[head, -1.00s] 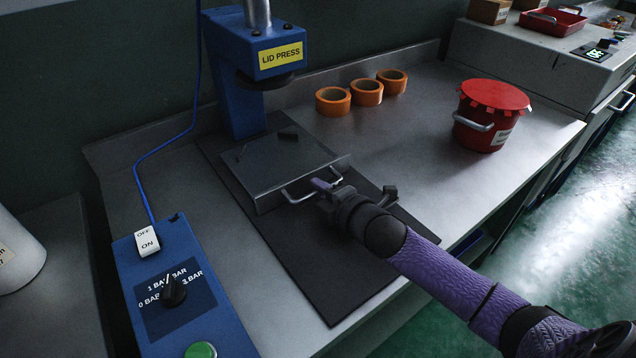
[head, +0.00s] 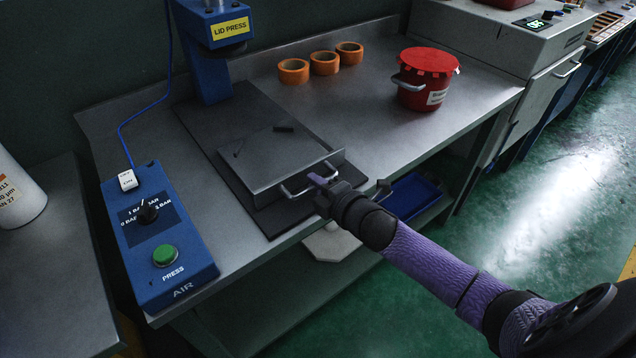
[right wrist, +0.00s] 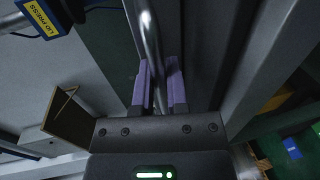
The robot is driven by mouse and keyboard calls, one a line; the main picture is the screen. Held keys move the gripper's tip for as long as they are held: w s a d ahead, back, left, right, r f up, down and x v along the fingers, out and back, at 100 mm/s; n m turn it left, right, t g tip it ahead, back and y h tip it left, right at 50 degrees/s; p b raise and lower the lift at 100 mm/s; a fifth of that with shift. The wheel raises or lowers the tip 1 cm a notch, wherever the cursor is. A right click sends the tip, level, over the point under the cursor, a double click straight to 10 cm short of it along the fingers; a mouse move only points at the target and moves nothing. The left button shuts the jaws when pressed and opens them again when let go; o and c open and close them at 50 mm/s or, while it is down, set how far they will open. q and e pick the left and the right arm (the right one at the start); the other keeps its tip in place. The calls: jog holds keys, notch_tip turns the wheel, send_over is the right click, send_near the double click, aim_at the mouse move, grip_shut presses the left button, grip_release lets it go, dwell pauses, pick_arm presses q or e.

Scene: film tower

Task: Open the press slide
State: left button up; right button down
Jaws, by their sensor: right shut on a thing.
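The press slide (head: 262,158) is a flat grey metal plate with a bar handle (head: 297,194) on its front edge. It lies on a dark base mat (head: 203,128), out in front of the blue lid press (head: 208,77). My right gripper (head: 318,181) is at the right part of the handle and shut on it. In the right wrist view the purple fingers (right wrist: 160,85) stand on either side of the bar (right wrist: 150,35). My left gripper is not in view.
A blue control box (head: 165,225) with a green button, dial and switch stands at the left. Orange tape rolls (head: 324,63) and a red lidded pot (head: 427,80) stand behind on the bench. A blue tray (head: 412,195) sits below the bench's front edge.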

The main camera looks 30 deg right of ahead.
jog(key=c, duration=0.7)
grip_release()
